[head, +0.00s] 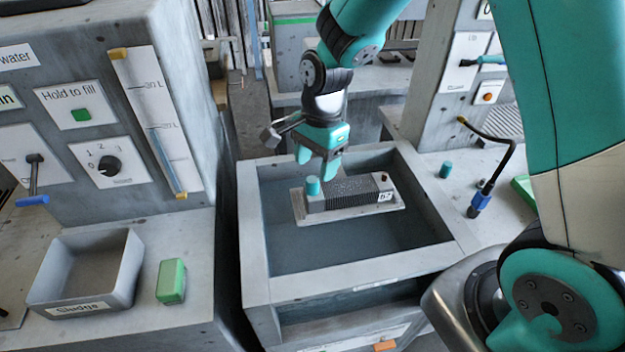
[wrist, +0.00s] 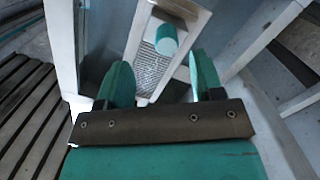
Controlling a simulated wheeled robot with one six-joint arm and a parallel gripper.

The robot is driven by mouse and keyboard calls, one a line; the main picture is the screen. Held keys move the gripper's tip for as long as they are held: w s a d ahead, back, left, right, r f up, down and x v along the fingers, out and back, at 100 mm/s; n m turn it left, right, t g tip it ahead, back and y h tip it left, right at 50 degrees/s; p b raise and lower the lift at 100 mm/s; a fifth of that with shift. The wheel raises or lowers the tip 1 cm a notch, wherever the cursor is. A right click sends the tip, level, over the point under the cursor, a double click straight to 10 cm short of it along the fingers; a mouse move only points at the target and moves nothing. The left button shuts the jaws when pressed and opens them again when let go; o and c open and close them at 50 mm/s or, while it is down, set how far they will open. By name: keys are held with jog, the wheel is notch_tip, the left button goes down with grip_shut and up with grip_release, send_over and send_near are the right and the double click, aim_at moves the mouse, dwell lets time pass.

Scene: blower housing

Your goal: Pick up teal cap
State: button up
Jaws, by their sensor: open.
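A teal cap (head: 313,186) stands upright on the left end of a grey finned block (head: 347,192) in the basin. A second teal cap (head: 446,169) stands on the counter to the right of the basin. My gripper (head: 318,172) is open and empty, just above the cap on the block. In the wrist view, the teal cap (wrist: 166,40) shows beyond and between my open fingertips (wrist: 160,75), clear of both. The finned block (wrist: 150,70) lies under it.
The basin (head: 255,240) has raised grey walls around the block. A grey bin (head: 85,270) and a green block (head: 171,281) sit on the left counter. The front basin floor is clear.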

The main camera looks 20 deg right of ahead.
aim_at(313, 179)
jog(key=shift+w+a+f+p, duration=0.15)
jog(key=shift+f+p, duration=0.35)
jog(key=shift+f, duration=1.1)
jog(key=shift+w+a+f+p, duration=0.15)
jog(key=shift+f+p, duration=0.35)
jog(key=shift+f, duration=1.05)
jog(key=c, duration=1)
